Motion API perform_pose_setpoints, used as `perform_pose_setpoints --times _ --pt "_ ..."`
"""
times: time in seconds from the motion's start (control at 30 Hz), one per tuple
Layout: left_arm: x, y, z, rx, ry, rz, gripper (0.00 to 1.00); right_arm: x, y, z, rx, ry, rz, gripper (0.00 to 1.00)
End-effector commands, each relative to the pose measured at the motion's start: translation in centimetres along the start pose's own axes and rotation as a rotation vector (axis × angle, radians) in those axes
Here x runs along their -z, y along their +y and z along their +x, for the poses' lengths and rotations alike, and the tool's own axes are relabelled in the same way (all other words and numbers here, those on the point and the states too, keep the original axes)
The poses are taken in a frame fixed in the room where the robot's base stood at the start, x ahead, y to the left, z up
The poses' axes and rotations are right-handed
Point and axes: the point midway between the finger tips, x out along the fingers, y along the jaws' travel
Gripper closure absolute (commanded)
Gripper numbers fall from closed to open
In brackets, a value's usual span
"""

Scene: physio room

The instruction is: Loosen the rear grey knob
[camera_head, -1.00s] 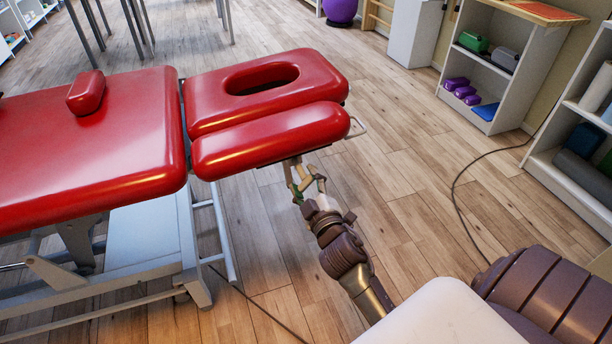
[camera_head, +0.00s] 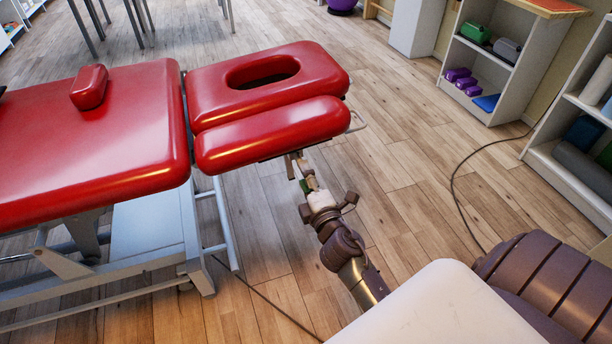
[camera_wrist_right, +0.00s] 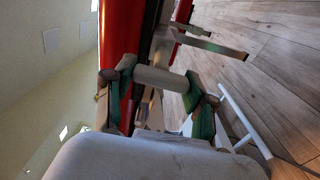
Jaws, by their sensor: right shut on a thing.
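The red padded treatment table (camera_head: 115,130) fills the left of the head view. Its head end has a pad with an oval face hole (camera_head: 220,112) and a narrower front pad (camera_head: 270,135). My right gripper (camera_head: 300,172) is under the front edge of that narrower pad. In the right wrist view, the grey knob (camera_wrist_right: 152,80), a short cylinder, lies across between the two fingers of my right gripper (camera_wrist_right: 160,76), which is shut on it. In the head view the knob is too small and covered to make out. My left gripper is not in view.
A metal frame (camera_head: 222,225) and a pale panel (camera_head: 150,232) are below the table. A dark cable (camera_head: 455,185) runs over the wooden floor. White shelves (camera_head: 500,75) stand at the right. The floor (camera_head: 400,160) between table and shelves is free.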

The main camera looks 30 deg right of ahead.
Motion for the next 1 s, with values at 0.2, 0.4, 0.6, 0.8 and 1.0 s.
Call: perform_pose_setpoints --times 0.2,0.4,0.6,0.8,1.0 --pt "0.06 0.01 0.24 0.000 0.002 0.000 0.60 0.04 -0.09 -0.02 0.001 0.001 -0.055 0.79" --pt "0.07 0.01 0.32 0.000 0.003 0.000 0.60 0.03 -0.11 -0.02 0.001 0.001 -0.069 0.79" --pt "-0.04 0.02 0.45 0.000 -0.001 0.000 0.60 0.03 -0.12 -0.02 0.001 0.001 -0.070 0.79" --pt "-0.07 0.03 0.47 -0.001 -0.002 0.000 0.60 0.02 -0.11 -0.02 0.001 0.001 -0.069 0.26" --pt "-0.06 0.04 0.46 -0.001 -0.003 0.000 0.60 0.01 -0.07 -0.01 0.001 0.001 -0.068 0.19"
